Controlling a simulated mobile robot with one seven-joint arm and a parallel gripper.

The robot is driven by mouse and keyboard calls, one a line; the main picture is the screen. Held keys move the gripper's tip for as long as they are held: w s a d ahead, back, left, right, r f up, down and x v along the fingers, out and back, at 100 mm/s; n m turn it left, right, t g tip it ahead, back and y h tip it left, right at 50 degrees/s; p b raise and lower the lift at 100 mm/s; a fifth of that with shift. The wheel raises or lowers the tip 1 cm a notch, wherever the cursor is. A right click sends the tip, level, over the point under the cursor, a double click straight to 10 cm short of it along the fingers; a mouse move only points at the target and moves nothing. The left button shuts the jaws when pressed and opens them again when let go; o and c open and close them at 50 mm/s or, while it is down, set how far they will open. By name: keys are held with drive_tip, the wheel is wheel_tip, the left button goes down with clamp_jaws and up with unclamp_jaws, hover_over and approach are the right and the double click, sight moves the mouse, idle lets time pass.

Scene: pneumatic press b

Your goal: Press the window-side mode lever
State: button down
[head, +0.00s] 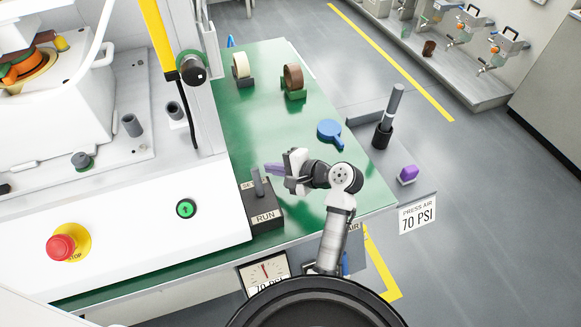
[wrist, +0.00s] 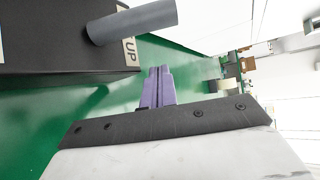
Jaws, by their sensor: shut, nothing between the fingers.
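A mode lever (head: 257,181), a short grey rod, stands up from a dark box (head: 268,216) at the press's right front corner. The box carries a RUN label on its near end and a partly hidden label at its far end. In the wrist view the grey lever (wrist: 135,21) sticks out of the dark box (wrist: 60,45) beside an UP label. My gripper (head: 270,168) has purple fingers, shut and empty, pointing left just right of the lever's top. In the wrist view the fingertips (wrist: 159,68) are apart from the lever. No window shows.
A blue paddle-shaped thing (head: 329,131) and two tape rolls, cream (head: 241,68) and brown (head: 293,80), are on the green table (head: 262,130). A green button (head: 186,209) and red STOP button (head: 62,248) are left.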

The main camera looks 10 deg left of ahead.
sight(269, 184)
drive_tip(key=shift+s+a+r+p, duration=0.1)
drive_tip(key=shift+s+r+p, duration=0.15)
drive_tip(key=shift+s, duration=0.35)
drive_tip(key=shift+s+a+r+p, duration=0.1)
drive_tip(key=shift+s+r+p, duration=0.15)
drive_tip(key=shift+s, duration=0.35)
drive_tip(key=shift+s+r+p, duration=0.2)
drive_tip(key=shift+s+r, duration=0.05)
drive_tip(key=shift+s, duration=0.35)
